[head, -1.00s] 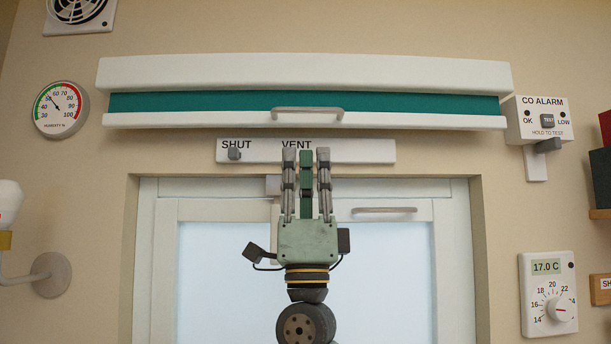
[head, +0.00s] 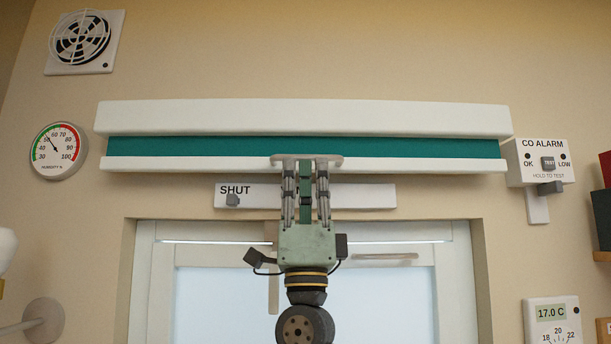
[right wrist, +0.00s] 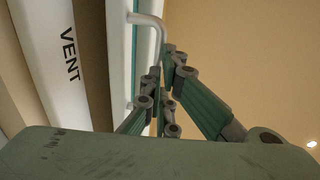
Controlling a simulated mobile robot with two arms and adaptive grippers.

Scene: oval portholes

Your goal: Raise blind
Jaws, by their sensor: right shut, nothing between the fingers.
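The blind is a teal cloth strip (head: 420,148) showing between a white head box (head: 300,118) and a white bottom rail (head: 180,164). The bottom rail hangs only a little below the box. Its metal handle (head: 337,160) is partly hidden by my right gripper (head: 306,165). In the right wrist view the handle (right wrist: 150,21) is a bent bar, and the fingers of my right gripper (right wrist: 163,85) lie close beside it. I cannot tell whether they touch it. The right gripper is shut and empty, pointing up. My left gripper is not in view.
Below the blind are a vent slider strip (head: 370,196) marked SHUT and a white-framed window (head: 390,300) with its own handle (head: 385,256). A CO alarm (head: 540,161) is beside the blind's right end. A humidity dial (head: 58,150) and fan (head: 84,42) are at left.

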